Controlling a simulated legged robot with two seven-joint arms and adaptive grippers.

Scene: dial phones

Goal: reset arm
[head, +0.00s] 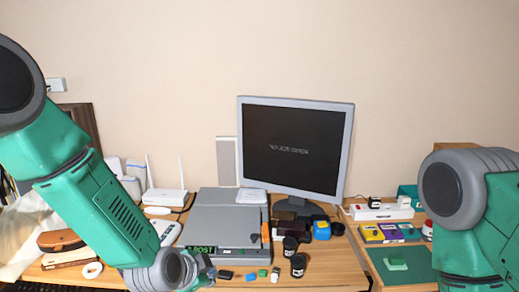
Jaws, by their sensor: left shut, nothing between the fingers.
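My left arm comes in from the left and reaches down to the front edge of the desk. My left gripper (207,272) is small in the picture, low over the desk's front, beside a grey flat box. It is shut and holds nothing. Its wrist hides part of the desk and the box's left corner. My right arm stands at the right edge of the picture, bent, with its elbow in view. Its gripper lies outside the picture. No dial phone can be made out.
A monitor (293,150) stands at the back of the wooden desk (335,262). The grey flat box (222,220) lies left of it. Small dark jars (298,265) and blocks crowd the front. A white router (166,197) stands behind. A green mat (400,264) lies at right.

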